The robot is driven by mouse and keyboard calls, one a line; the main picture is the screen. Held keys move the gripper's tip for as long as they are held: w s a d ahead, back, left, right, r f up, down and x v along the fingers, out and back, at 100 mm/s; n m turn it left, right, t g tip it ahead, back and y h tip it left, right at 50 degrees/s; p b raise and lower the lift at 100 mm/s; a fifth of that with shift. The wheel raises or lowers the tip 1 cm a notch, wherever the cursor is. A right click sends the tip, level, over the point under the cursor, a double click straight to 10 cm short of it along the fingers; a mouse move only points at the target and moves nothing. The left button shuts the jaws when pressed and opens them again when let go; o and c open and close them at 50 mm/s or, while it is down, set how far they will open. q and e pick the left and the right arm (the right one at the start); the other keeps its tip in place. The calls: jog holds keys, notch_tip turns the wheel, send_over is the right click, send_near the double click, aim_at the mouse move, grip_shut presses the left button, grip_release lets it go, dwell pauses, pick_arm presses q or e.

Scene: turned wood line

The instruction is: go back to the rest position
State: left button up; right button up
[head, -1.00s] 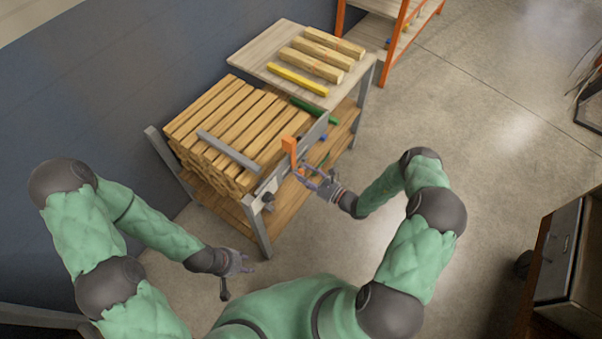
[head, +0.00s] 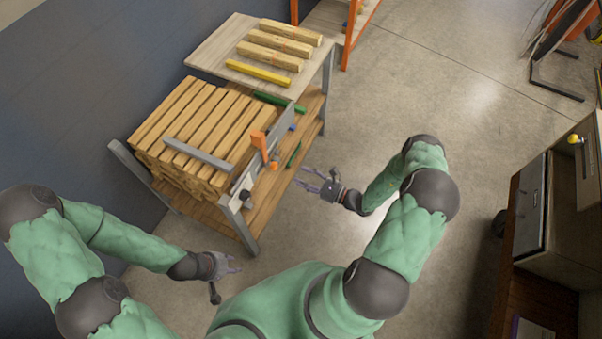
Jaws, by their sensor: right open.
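My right gripper (head: 307,178) is open and empty. It hangs over the floor just right of the wooden rack, apart from the orange handle (head: 260,146) on the rack's metal rail. My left gripper (head: 230,265) is low at the front left, over the floor near the rack's front leg. It is small in the picture, and I cannot tell whether its jaws are open or shut. I see nothing held in it.
The rack holds a stack of wood blanks (head: 196,125). Behind it, a tabletop (head: 215,50) carries several square blanks, one yellow (head: 258,73). An orange-framed shelf (head: 348,40) stands at the back, a dark cabinet (head: 530,215) at right. The floor between is clear.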

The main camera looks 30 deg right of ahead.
jog(key=s+a+f+n+g+y, duration=0.25)
jog(key=s+a+n+g, duration=0.6)
jog(key=a, duration=0.45)
jog(key=s+f+n+g+h+p, duration=0.2)
jog(key=s+n+g+h, duration=0.6)
jog(key=s, duration=0.4)
jog(key=w+a+r+n+t+h, duration=0.1)
jog(key=w+a+r+n+t, duration=0.1)
jog(key=w+r+n, duration=0.2)
jog(key=shift+n+t, duration=0.35)
jog(key=shift+n, duration=0.9)
jog(key=shift+h, duration=0.25)
